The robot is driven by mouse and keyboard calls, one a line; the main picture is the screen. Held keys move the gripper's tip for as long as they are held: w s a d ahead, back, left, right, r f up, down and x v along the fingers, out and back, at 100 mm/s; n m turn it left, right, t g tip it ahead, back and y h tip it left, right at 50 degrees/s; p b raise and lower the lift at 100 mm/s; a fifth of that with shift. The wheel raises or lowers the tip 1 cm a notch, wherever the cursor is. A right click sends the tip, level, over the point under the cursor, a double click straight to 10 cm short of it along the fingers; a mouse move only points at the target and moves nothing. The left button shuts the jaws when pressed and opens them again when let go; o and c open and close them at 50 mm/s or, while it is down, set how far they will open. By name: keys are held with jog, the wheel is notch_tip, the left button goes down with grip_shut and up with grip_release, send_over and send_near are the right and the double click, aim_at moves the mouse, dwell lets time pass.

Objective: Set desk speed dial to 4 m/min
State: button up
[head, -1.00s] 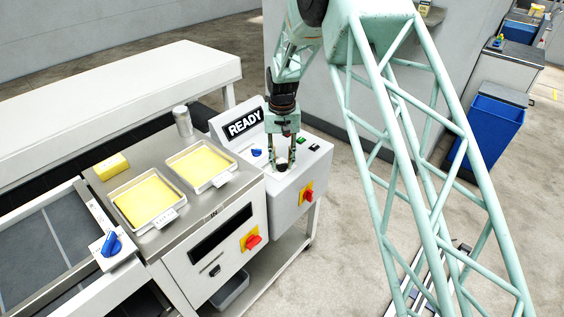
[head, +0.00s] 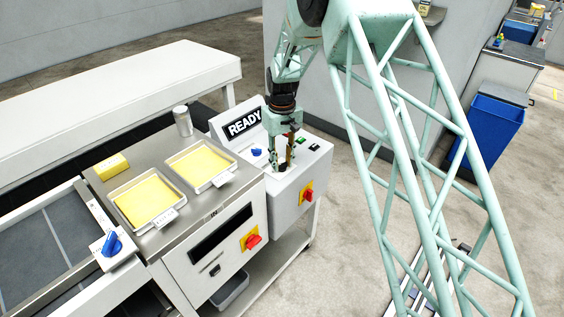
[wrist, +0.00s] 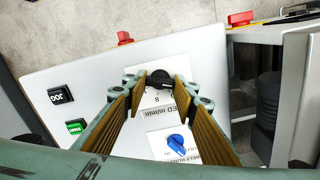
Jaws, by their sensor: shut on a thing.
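The control desk (head: 290,200) is a white box with a sloped top and a READY sign (head: 243,124) at its back. The black speed dial (wrist: 160,82) sits on a white label with part of "SPEED m/min" and an "8" readable; the rest of its scale and its pointer setting are hidden. My gripper (head: 283,165) points down at the desk top, its fingers closed on the dial. In the wrist view my gripper (wrist: 158,88) has one finger on each side of the dial.
A blue selector knob (wrist: 175,143) is close beside the dial. Green (wrist: 76,127) and black JOG (wrist: 61,95) buttons lie to one side. A red switch on yellow (head: 307,192) is on the desk front. Trays of yellow sheets (head: 147,229) stand left.

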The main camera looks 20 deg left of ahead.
aim_at(282, 164)
jog(key=o, duration=0.9)
jog(key=shift+r, duration=0.15)
jog(key=shift+r, duration=5.85)
jog(key=shift+r, duration=0.1)
